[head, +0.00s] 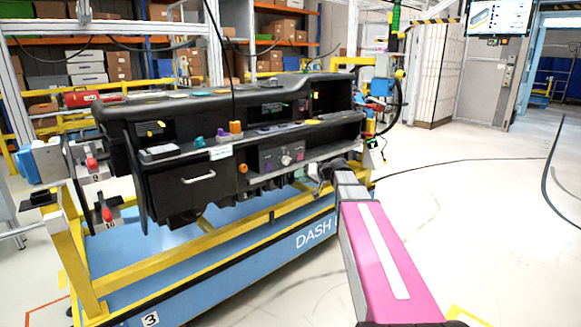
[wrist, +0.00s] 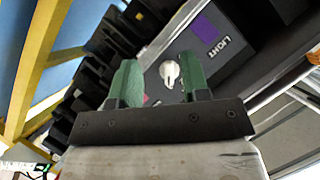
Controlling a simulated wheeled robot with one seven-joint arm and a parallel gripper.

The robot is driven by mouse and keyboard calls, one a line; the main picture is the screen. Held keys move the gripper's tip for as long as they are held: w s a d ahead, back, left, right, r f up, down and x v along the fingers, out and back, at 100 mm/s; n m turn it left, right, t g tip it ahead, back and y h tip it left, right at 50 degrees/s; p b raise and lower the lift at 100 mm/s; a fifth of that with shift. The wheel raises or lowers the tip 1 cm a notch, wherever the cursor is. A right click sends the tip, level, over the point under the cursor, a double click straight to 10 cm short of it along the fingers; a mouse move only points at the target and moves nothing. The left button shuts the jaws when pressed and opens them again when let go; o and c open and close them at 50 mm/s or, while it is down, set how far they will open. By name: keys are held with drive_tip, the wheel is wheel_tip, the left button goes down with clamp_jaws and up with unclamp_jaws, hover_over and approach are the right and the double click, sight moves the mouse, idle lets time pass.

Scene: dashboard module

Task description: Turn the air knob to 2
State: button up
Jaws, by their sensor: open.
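A white knob (wrist: 169,72) sits on a dark panel (wrist: 158,88) of the dashboard in the wrist view. A purple patch (wrist: 206,30) and the word LIGHT are beside it; I cannot tell if this is the air knob. No number 2 is readable. My gripper (wrist: 159,62) is open, its two green fingers on either side of the knob in the picture; I cannot tell how far off they are. In the head view, the knob (head: 286,160) is on the dashboard's middle panel. My gripper (head: 328,172) is to its right, small and dark.
The black dashboard (head: 190,115) stands on a yellow frame over a blue base (head: 250,268). A drawer (head: 197,185) with a metal handle is left of the panel. An orange item (head: 235,128) stands on the ledge above. The floor at the right (head: 480,190) is clear.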

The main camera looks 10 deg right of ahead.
drive_tip(key=m+t, duration=0.1)
approach(290, 160)
drive_tip(key=d, duration=0.1)
drive_tip(key=shift+y, duration=0.3)
drive_tip(key=x, duration=1)
drive_tip(key=shift+s+a, duration=0.1)
drive_tip(key=shift+s, duration=0.05)
clamp_jaws()
